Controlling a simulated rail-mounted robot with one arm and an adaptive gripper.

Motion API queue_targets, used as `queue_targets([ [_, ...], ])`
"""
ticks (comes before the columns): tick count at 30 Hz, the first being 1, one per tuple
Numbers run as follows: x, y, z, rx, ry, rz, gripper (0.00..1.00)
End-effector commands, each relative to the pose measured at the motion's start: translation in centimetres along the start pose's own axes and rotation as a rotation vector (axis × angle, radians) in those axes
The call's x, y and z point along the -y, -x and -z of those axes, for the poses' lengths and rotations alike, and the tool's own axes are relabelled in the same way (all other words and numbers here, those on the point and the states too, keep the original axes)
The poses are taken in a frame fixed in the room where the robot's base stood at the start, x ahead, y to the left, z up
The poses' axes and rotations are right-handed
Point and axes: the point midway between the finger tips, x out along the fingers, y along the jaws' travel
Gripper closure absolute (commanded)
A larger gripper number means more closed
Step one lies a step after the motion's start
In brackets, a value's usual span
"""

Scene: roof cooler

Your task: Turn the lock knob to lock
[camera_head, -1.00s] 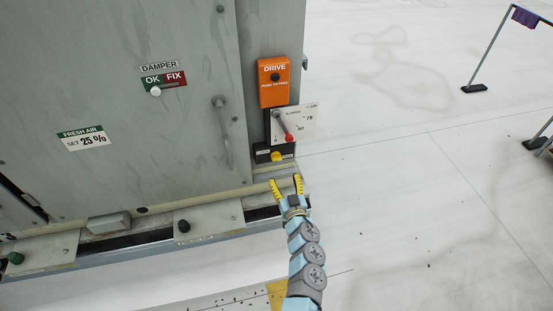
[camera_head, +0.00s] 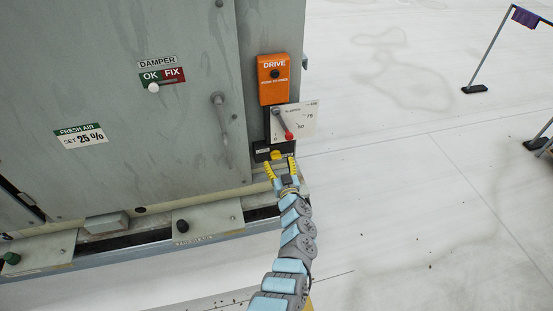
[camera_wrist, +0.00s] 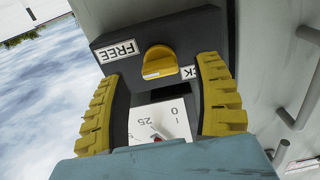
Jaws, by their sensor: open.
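The lock knob (camera_wrist: 160,63) is yellow and sits on a black block (camera_wrist: 215,35) in the wrist view. A white FREE label (camera_wrist: 118,50) is at its left; a label ending in "CK" (camera_wrist: 190,72) is at its lower right, partly hidden by a finger. The knob carries a white mark on its lower edge. In the head view the knob (camera_head: 276,155) is small, below the dial plate. My gripper (camera_head: 280,164) is open just below the knob. In the wrist view its yellow ridged fingers (camera_wrist: 158,92) stand apart, left and right of the knob's lower side, with nothing between them gripped.
Above the block is a white dial plate (camera_head: 300,119) with a red-tipped lever (camera_head: 284,125). An orange DRIVE box (camera_head: 273,80) is above that. The grey cabinet (camera_head: 110,100) has a vertical handle (camera_head: 222,130). The pale floor (camera_head: 420,200) to the right is clear nearby.

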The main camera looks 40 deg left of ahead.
Motion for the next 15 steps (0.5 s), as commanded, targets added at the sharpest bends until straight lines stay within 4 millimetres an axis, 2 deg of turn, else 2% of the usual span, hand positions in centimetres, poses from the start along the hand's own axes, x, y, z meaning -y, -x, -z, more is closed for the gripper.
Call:
queue_targets([
  [9, -0.1, -2.1, -0.1, 0.000, -0.002, -0.003, 0.33],
  [15, -0.1, -2.8, 0.0, 0.000, -0.001, -0.002, 0.33],
])
